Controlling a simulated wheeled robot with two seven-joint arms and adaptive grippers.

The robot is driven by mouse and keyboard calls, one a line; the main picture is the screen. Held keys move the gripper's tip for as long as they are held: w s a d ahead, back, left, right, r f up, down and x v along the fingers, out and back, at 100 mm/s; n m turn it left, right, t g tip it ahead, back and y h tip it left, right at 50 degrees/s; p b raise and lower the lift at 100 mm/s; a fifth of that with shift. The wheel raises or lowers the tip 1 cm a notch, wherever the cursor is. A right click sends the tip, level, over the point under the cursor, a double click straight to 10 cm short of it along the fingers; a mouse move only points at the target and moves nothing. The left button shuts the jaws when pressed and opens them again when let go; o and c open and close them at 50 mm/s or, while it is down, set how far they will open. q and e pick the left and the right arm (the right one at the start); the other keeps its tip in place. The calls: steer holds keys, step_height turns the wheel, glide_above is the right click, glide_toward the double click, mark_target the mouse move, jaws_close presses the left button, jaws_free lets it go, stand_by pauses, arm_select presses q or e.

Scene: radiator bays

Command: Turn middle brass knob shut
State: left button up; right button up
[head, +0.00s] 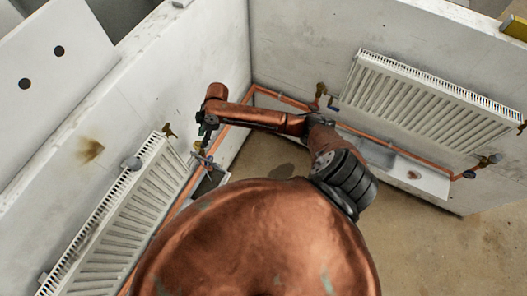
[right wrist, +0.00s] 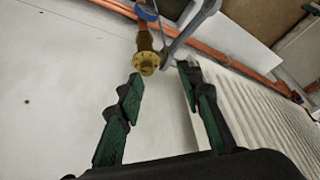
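My right gripper (head: 206,128) reaches down on a copper-coloured arm beside the left wall, at the inner end of the left radiator. In the right wrist view its two green-padded fingers (right wrist: 163,80) are spread apart with nothing between them. A round brass knob (right wrist: 147,62) on a brass stem lies just beyond the fingertips, nearer the left finger; contact cannot be told. In the head view, brass fittings show on the left wall (head: 168,130), near the corner (head: 320,90) and at the far right (head: 522,127). My left gripper is not in view.
A white radiator (head: 115,235) hangs on the left wall and another (head: 425,105) on the right wall. Copper pipe (head: 275,97) runs along both walls through the corner. A grey lever-like part (right wrist: 190,30) stands close to the brass knob. Bare floor (head: 440,235) lies at right.

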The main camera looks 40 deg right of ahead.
steer(key=s+d+f+m+t+h+b, duration=0.1)
steer(key=s+d+m, duration=0.4)
steer(key=s, duration=0.7)
steer(key=s+d+f+m+t+h, duration=0.1)
steer(key=s+d+f+m, duration=0.3)
steer(key=s, duration=0.8)
steer(key=shift+s+d+m+h+b, duration=0.35)
steer(key=shift+d+m+h, duration=0.35)
steer(key=shift+d, duration=0.6)
